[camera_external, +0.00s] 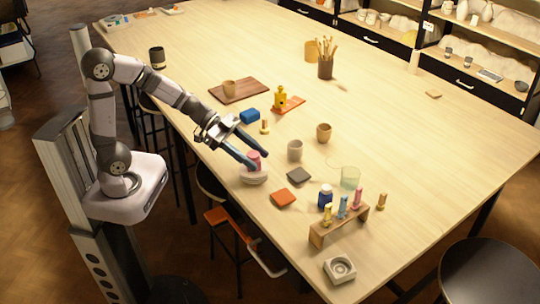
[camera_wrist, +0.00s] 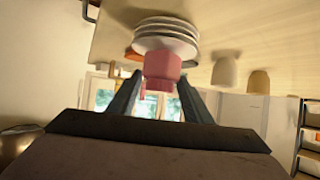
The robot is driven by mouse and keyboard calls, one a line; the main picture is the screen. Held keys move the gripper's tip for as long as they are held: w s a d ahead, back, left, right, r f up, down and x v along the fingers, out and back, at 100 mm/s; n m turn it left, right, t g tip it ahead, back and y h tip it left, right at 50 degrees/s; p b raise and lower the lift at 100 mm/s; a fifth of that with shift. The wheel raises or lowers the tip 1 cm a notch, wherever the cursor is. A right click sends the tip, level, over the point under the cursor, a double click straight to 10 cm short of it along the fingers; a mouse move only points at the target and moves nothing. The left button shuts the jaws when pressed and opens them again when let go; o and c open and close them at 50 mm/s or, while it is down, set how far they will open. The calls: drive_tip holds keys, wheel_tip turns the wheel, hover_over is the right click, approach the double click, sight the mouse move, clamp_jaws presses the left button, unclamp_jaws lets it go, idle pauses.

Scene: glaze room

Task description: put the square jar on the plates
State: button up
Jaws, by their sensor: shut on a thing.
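The pink square jar (camera_external: 254,156) is between the fingers of my gripper (camera_external: 258,164) near the table's left edge. It also shows in the wrist view (camera_wrist: 162,68), with the two dark fingers against its sides. The stack of pale plates (camera_external: 254,180) is directly beneath the jar in the external view. In the wrist view the plates (camera_wrist: 166,24) lie just beyond the jar and overlap with it. The jar looks upright and very close to the top plate; I cannot tell whether it touches. The fingers partly hide the jar.
A grey cup (camera_external: 295,151) and a tan cup (camera_external: 324,133) stand right of the plates. A grey tile (camera_external: 299,175) and an orange tile (camera_external: 283,198) lie nearby. A wooden rack (camera_external: 338,227) with coloured vials stands in front. The table's middle right is clear.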

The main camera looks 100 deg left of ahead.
drive_tip(key=shift+f, duration=0.15)
drive_tip(key=o, duration=1.2)
drive_tip(key=shift+r, duration=0.2)
drive_tip(key=shift+s+a+r, duration=0.1)
drive_tip(key=shift+s+r, duration=0.05)
drive_tip(key=shift+s, duration=0.05)
drive_tip(key=p+v, duration=0.2)
drive_tip(key=v, duration=0.9)
drive_tip(key=shift+s, duration=0.2)
drive_tip(key=shift+r, duration=0.1)
